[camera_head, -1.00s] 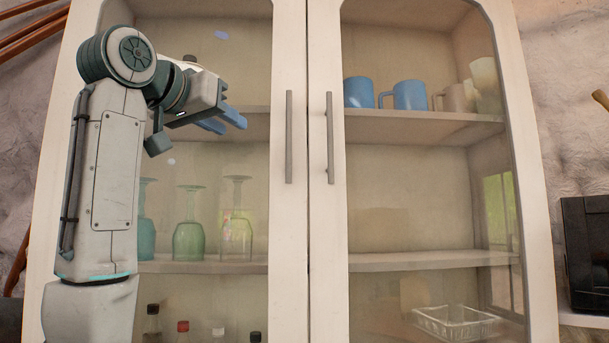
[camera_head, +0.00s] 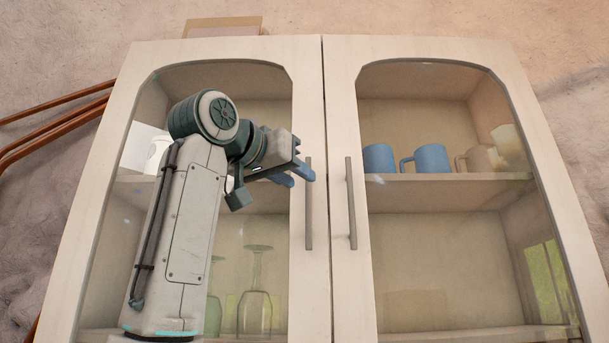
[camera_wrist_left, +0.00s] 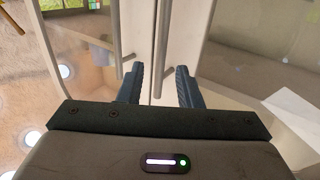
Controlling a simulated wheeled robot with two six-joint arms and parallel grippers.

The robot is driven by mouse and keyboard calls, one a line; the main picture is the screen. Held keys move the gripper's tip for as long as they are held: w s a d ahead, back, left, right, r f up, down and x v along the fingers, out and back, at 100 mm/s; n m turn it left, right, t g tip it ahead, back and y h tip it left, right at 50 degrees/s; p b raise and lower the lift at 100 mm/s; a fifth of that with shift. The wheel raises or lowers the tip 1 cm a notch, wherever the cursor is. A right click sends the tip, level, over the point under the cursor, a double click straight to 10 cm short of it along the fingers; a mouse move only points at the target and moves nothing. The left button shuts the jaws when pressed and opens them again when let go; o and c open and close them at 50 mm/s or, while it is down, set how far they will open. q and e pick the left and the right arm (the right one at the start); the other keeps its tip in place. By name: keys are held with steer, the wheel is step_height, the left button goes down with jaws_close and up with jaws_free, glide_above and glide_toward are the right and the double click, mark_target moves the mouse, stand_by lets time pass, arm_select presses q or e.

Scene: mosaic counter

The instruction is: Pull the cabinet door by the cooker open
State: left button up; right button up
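A pale cabinet with two glass doors fills the head view. The left door (camera_head: 137,110) and right door (camera_head: 340,110) are shut, each with an upright grey bar handle near the middle seam. My left gripper (camera_head: 302,176) is at the upper part of the left door's handle (camera_head: 308,215). The right door's handle (camera_head: 351,205) is a little further right. In the left wrist view my left gripper (camera_wrist_left: 159,82) has its dark fingers apart, with a handle bar (camera_wrist_left: 162,45) showing between them. I cannot tell whether they touch it. My right gripper is not in view.
Behind the glass, blue mugs (camera_head: 431,159) stand on the right upper shelf and stemmed glasses (camera_head: 255,300) on the left lower shelf. Brown rails (camera_head: 55,125) run along the wall at left. The cooker does not show clearly now.

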mark_target(307, 183)
arm_select(q)
steer(key=shift+p+x, duration=0.5)
steer(key=shift+x, duration=1.15)
jaws_close()
